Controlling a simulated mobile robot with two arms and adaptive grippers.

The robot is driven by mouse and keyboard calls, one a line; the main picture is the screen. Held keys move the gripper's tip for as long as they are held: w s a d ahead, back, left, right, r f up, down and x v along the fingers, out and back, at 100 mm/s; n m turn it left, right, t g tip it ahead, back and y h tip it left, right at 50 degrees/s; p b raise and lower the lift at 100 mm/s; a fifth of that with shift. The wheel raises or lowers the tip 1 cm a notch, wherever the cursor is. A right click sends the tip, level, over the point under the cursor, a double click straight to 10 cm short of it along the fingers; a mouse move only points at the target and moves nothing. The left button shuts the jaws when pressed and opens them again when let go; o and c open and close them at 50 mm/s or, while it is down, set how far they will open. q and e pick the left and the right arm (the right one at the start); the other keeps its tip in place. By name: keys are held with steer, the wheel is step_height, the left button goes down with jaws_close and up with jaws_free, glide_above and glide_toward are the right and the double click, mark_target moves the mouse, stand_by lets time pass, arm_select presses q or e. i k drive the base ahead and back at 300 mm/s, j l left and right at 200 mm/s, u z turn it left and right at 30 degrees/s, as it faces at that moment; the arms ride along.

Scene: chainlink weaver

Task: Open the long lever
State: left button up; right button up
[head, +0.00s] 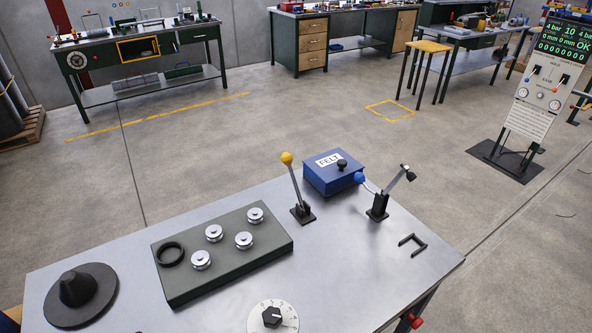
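Two levers stand on the grey metal table (345,275). One lever (296,187) has a yellow ball on top and a long thin rod. It rises from a small black base and tilts slightly left. The other lever (379,205) stands to its right on a black bracket. It has a blue ball on an arm pointing left and a grey arm with a dark end pointing up right. The yellow-topped one looks longer, but no label shows which is the long lever. Neither of my grippers is in view.
A blue FELT box (330,178) stands close between and behind the levers. A dark block with silver knobs (222,252), a black cone (80,294), a numbered dial (272,317) and a black handle (412,243) are also on the table. Its right front is mostly clear.

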mark_target(286, 158)
steer(key=k+l+z, duration=0.1)
steer(key=z, duration=0.25)
steer(key=l+z, duration=0.7)
steer(key=k+j, duration=0.05)
steer(key=j, duration=0.05)
